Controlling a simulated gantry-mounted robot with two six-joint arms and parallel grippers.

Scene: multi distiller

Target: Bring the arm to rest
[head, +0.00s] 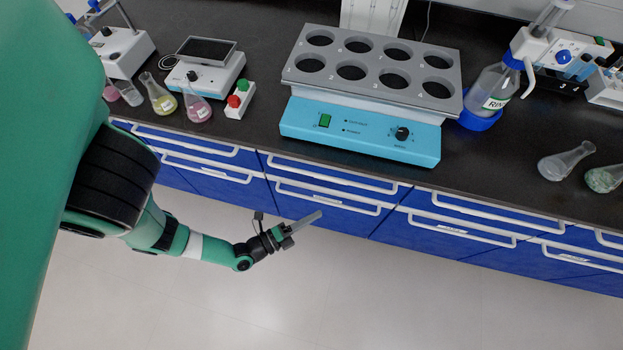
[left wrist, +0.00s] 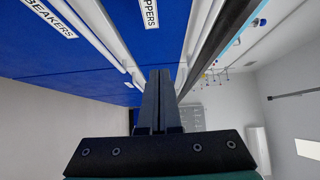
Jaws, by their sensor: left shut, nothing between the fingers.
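My left arm comes in from the left in the head view. Its gripper (head: 302,224) hangs over the floor in front of the blue drawers, below the bench top, and points right. In the left wrist view the two fingers of the left gripper (left wrist: 160,85) lie together, shut with nothing between them. The fingers are apart from any object. My right gripper shows in neither view.
Blue drawers (head: 330,208) with white handles run under the dark bench top (head: 500,165). A blue-grey heating unit (head: 360,132) with numbered wells stands on the bench. The floor (head: 400,300) is clear.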

